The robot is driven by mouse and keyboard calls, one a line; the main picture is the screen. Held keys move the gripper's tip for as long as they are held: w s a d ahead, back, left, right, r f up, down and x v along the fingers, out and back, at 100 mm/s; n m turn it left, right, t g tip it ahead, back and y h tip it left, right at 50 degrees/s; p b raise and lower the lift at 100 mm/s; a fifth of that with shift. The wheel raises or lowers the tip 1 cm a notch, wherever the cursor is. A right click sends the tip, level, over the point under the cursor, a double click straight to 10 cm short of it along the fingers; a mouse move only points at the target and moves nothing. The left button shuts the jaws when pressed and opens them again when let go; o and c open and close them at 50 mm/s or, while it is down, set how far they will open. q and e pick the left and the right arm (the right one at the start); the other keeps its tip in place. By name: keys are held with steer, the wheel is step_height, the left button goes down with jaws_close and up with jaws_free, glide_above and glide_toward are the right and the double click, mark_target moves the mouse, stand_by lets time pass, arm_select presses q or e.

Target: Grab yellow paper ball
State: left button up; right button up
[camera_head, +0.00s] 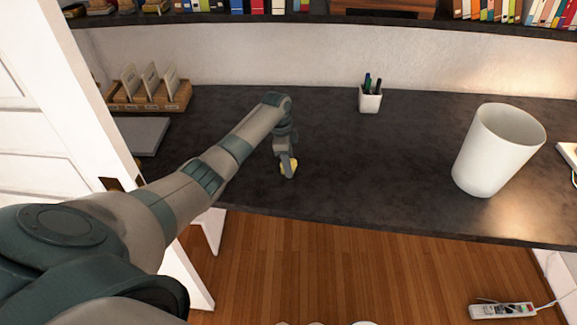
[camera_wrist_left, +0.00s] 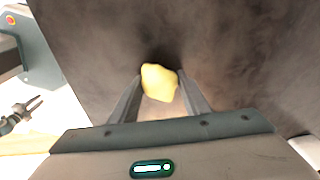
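The yellow paper ball (camera_head: 289,164) is on the dark desk (camera_head: 340,185), near its front edge. My left gripper (camera_head: 287,170) points down at it and partly covers it in the head view. In the left wrist view the yellow paper ball (camera_wrist_left: 159,83) lies between the tips of the two fingers of my left gripper (camera_wrist_left: 160,88). The fingers are spread, with the ball filling most of the gap. I cannot tell whether they touch it.
A white bin (camera_head: 490,150) stands on the desk at the right. A white pen cup (camera_head: 370,100) stands at the back, and a wooden holder with cards (camera_head: 150,95) at the back left. The desk around the ball is clear. A shelf (camera_head: 250,18) runs above.

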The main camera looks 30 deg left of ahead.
arm_select(q)
steer(key=shift+r, duration=0.1)
steer(key=shift+w+r+b, duration=0.1)
steer(key=shift+r+b, duration=0.25)
steer(key=shift+r, duration=0.2)
step_height(320, 180, up, 2)
steer(key=shift+r+b, duration=0.15)
steer(key=shift+b, duration=0.35)
steer(key=d+r+b, duration=0.3)
steer(key=d+r, duration=0.4)
steer(key=d, duration=0.4)
steer(key=shift+s+d+r, duration=0.2)
steer(key=shift+d+r, duration=0.05)
steer(key=shift+d, duration=0.15)
